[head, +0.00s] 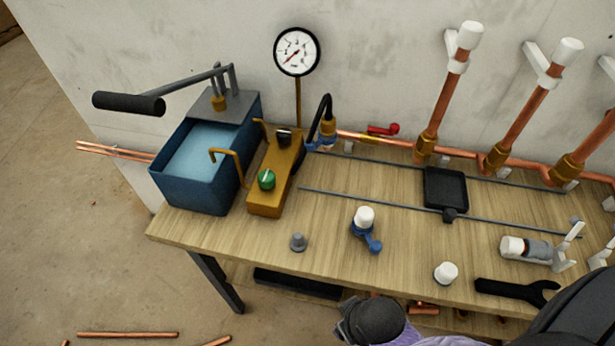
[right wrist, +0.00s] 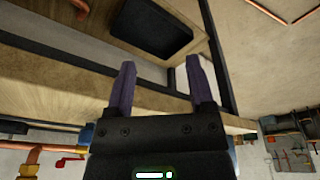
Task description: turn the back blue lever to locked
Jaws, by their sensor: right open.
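In the head view a small blue lever (head: 312,146) sits at the back of the bench, beside the brass fitting at the end of the black hose. It is partly hidden and its setting is hard to tell. A second blue lever (head: 373,243) stands nearer the front, on a white-capped blue valve (head: 364,218). My right gripper (right wrist: 161,85) shows in the right wrist view with its two dark fingers apart and nothing between them. It is away from both levers. My left gripper is not in view.
A blue water tank (head: 197,185) with a pump handle (head: 130,103) and a yellow block (head: 272,185) with knobs stand at left. A red lever (head: 384,129) lies along the back copper pipe. A black tray (head: 445,188), wrench (head: 515,291) and white cap (head: 446,273) occupy the right.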

